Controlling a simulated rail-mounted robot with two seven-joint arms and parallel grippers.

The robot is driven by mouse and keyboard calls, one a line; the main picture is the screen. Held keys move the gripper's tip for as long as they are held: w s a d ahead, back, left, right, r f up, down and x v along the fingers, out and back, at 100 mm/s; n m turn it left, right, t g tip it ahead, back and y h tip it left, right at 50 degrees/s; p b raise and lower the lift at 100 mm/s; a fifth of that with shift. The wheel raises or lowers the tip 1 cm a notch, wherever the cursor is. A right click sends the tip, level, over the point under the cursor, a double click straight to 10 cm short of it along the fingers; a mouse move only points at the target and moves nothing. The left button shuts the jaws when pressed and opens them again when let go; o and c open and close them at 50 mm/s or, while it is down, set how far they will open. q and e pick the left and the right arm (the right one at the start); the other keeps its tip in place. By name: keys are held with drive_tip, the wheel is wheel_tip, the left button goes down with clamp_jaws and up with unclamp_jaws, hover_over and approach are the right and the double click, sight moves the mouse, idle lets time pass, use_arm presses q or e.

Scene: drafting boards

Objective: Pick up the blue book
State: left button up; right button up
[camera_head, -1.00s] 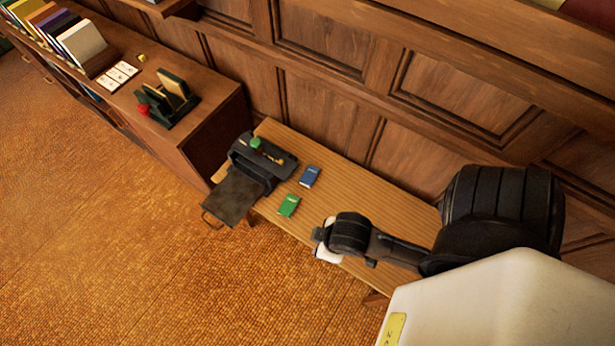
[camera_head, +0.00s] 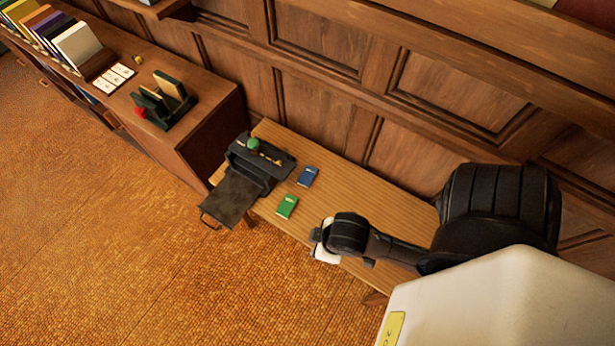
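The blue book (camera_head: 307,176) lies flat on the wooden bench, near its back edge. A green book (camera_head: 287,206) lies flat in front of it and a little to the left, apart from it. My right arm comes in from the right over the bench. The end of my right gripper (camera_head: 322,243) is at the bench's front edge, to the right of and nearer than both books, touching neither. Its fingers are mostly hidden by the wrist, so I cannot see whether they are open. My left gripper is out of view.
A black box with an open drawer (camera_head: 233,196) and a green knob stands left of the books on the bench (camera_head: 345,200). A wooden cabinet (camera_head: 205,130) with books and a file holder is further left. Wood panelling rises behind. Bench top right of the blue book is clear.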

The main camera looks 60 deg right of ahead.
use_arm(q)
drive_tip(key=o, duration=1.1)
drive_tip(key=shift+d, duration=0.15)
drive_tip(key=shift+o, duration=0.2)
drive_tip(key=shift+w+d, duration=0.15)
